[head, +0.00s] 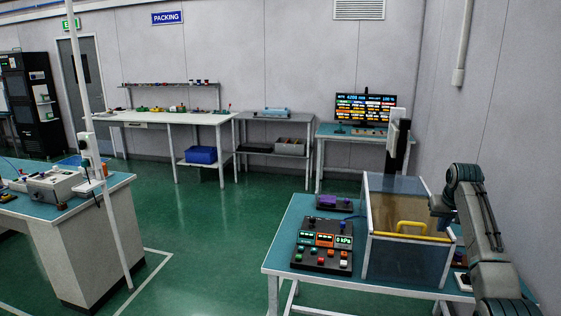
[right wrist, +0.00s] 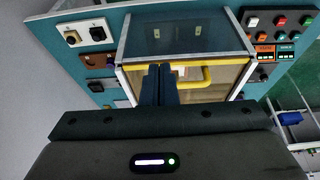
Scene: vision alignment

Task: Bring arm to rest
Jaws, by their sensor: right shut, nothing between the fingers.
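My right arm comes in at the right edge of the head view, bent over the teal table (head: 285,240). Its gripper (head: 441,212) is beside the upper right of a clear-walled box (head: 405,262) with a yellow handle. In the right wrist view the two dark fingers (right wrist: 158,84) are together with nothing between them. They overlap the yellow handle (right wrist: 190,80) in the picture; I cannot tell whether they touch it. My left arm and gripper are not in view.
A control panel (head: 322,247) with buttons and a "0 kPa" readout sits left of the box, a small purple-topped unit (head: 327,202) behind it. A monitor (head: 365,109) stands on the back table. Another workbench (head: 60,210) is at the left. Green floor between is clear.

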